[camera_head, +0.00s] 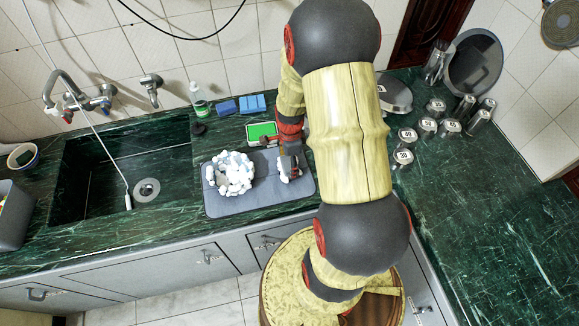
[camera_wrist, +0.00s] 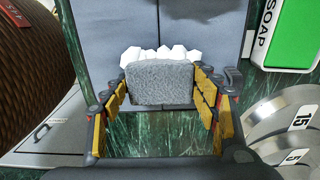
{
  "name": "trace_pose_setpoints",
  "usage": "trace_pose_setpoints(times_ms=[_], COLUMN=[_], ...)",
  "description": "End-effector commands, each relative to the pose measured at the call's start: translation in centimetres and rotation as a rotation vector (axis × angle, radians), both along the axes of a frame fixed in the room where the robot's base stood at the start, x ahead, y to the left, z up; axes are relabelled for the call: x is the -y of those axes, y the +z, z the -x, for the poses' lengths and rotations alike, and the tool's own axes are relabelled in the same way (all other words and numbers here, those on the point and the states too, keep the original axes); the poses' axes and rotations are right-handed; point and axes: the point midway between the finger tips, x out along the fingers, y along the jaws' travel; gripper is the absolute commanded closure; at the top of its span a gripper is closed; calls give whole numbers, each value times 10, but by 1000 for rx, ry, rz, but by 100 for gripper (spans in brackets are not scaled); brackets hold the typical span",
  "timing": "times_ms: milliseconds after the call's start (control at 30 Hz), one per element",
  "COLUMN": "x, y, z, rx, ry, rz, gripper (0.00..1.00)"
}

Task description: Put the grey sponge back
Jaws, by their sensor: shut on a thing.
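The grey sponge (camera_wrist: 150,86) is a rough grey block between the two fingers of my gripper (camera_wrist: 160,80) in the wrist view. The fingers are shut on its two sides. White lumps (camera_wrist: 160,54) show along its far edge; I cannot tell if they touch it. In the head view my gripper (camera_head: 289,164) is over the right part of a grey tray (camera_head: 260,206), with white lumps (camera_head: 284,173) at its tip. The sponge itself cannot be made out clearly there.
A white lumpy pile (camera_head: 232,172) lies on the tray's left part. Behind stand a green soap box (camera_head: 262,132), blue blocks (camera_head: 252,103) and a bottle (camera_head: 198,101). The sink (camera_head: 110,175) is left. Several metal cups (camera_head: 427,126) stand right. The far-right counter is clear.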

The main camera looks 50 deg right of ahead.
Motion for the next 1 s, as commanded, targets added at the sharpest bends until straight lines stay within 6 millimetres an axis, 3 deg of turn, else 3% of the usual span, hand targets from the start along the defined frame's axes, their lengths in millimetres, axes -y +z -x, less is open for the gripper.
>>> trace_pose_setpoints(times_ms=[100,467,500,800,1000], x=[0,0,0,0,0], y=[-16,-18,-19,-18,-18], z=[0,0,0,0,0], rx=[0,1,1,1,1], ry=[1,1,1,1,0], rz=[0,1,1,1,1], gripper=[60,60,40,23,22])
